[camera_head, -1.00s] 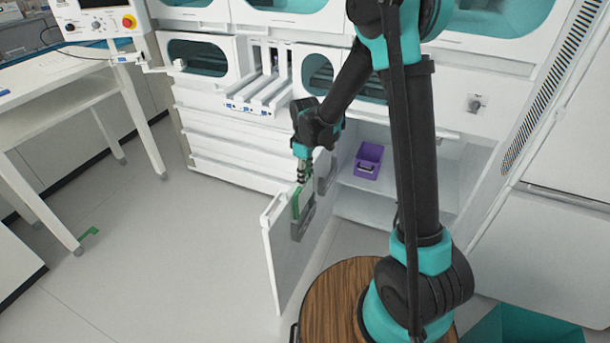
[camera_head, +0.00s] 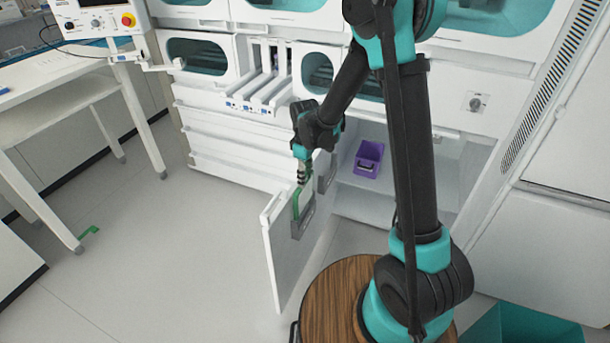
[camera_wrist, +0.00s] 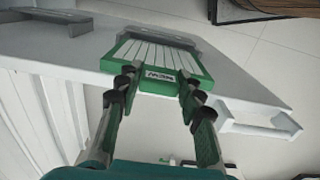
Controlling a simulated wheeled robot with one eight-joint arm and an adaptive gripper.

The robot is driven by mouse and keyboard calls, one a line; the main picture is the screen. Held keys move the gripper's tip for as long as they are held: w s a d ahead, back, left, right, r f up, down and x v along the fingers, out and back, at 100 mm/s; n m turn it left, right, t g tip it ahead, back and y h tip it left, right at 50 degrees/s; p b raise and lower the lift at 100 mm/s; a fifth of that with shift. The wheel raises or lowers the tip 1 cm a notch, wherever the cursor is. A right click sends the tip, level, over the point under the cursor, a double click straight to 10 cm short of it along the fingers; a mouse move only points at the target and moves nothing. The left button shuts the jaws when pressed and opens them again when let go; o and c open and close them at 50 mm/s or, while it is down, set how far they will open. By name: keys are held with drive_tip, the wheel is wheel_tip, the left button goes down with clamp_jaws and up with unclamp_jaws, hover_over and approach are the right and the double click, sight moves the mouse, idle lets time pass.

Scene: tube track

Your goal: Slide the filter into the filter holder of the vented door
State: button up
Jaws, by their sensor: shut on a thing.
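The vented door (camera_head: 283,262) stands open and upright in the head view. Its grey filter holder (camera_head: 304,224) is on the inner face. My gripper (camera_head: 302,178) is above the holder and shut on the filter (camera_head: 296,204), a green-framed panel at the holder. In the wrist view the filter (camera_wrist: 160,56) shows white pleats and a green edge with a label. The two fingers of my gripper (camera_wrist: 155,88) grip it at the sides. The grey holder (camera_wrist: 168,36) shows around its far end. I cannot tell how deep the filter sits.
The open cabinet behind the door holds a purple bin (camera_head: 368,158). White drawers (camera_head: 225,140) lie behind and to the left. A white table (camera_head: 60,90) stands at far left.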

sight(305, 193)
drive_tip(key=shift+f, duration=2.6)
drive_tip(key=shift+f, duration=1.55)
